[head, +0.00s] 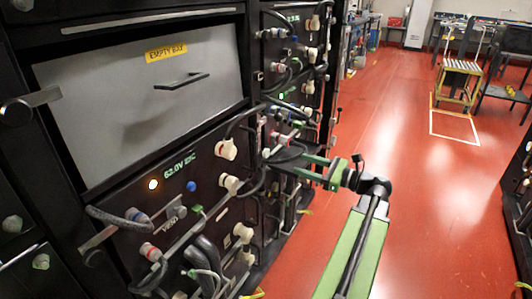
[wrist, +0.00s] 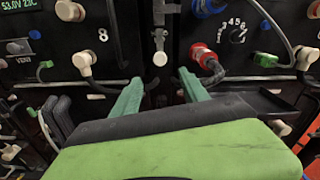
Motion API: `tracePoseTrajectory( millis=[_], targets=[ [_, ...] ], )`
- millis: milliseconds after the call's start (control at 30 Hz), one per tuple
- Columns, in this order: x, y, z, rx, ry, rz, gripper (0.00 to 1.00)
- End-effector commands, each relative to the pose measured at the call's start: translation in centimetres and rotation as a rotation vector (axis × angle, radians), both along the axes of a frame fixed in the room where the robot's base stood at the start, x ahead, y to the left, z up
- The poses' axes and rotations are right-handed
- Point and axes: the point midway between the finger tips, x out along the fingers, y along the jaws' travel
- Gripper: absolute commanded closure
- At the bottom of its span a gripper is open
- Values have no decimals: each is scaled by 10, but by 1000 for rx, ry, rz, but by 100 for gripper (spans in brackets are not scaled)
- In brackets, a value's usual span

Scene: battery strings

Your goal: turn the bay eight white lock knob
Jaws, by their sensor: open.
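In the wrist view a small white round knob (wrist: 160,58) sits on a vertical metal strip, right of a panel marked 8 (wrist: 103,35). I take it as the bay eight lock knob, but cannot be sure. My gripper (wrist: 160,82) is open, with its two green fingers apart and nothing between them. The knob appears just beyond and above the fingertips, centred between them, with no contact visible. In the head view my gripper (head: 306,167) reaches to the rack's right part; its tips and the knob cannot be made out there.
White elbow plugs (wrist: 82,62) stick out left of the knob. A red connector (wrist: 201,54) with a black cable and a numbered dial (wrist: 237,34) are on the right. In the head view the rack carries many cables; red floor (head: 410,110) lies open to the right.

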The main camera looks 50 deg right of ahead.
Motion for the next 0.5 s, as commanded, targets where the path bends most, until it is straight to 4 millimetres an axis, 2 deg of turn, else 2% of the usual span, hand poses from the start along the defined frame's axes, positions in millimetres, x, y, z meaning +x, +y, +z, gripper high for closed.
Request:
tracePoseTrajectory(
  millis=[300,500],
  targets=[
    [78,19,0,0,-1,2,48],
    [120,29,0,0,0,0,48]
  ],
)
